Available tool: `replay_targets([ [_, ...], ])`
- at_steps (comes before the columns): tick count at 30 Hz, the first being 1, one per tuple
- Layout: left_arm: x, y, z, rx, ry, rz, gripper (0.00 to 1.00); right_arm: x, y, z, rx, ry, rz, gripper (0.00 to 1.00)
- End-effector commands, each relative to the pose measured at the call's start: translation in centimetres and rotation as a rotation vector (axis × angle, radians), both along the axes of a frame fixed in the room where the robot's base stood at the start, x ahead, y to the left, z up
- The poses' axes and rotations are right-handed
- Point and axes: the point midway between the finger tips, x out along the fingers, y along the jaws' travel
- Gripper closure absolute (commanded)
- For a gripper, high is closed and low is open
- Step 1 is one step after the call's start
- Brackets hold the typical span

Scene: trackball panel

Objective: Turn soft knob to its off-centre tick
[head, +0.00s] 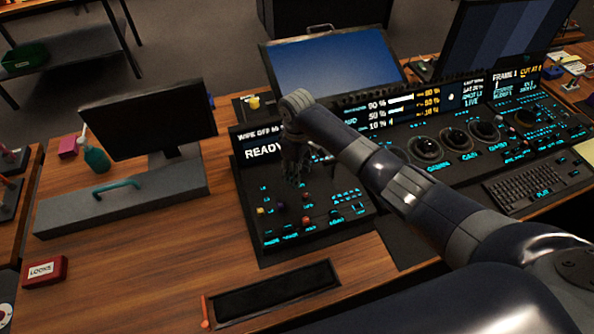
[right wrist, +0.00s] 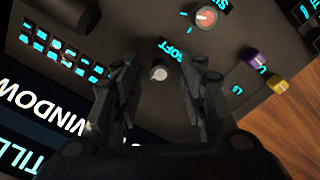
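The soft knob (right wrist: 159,73) is a small dark knob with a pale grey cap. In the right wrist view it shows between my fingertips, beside the SOFT label. My right gripper (right wrist: 163,66) is open, with one finger on each side of the knob in the picture and a gap to both. I cannot tell how far above the panel the fingertips are. In the head view my right gripper (head: 295,168) points down over the left control panel (head: 262,225), and it hides the soft knob there. The knob's pointer and ticks are not clear. My left gripper is not in view.
Near the soft knob are an orange-capped knob (right wrist: 206,16), a purple knob (right wrist: 254,57) and a yellow knob (right wrist: 277,84). A lit button block (right wrist: 65,50) and a screen (right wrist: 40,125) lie on the other side. Bare desk (head: 130,270) is at the left.

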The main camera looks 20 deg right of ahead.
Motion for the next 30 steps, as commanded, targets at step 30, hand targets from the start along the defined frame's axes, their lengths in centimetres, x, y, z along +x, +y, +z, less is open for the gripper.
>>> replay_targets([
  [30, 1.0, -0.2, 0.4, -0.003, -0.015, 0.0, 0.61, 0.0, 0.0, -0.7, 0.0, 0.0, 0.055, 1.0],
])
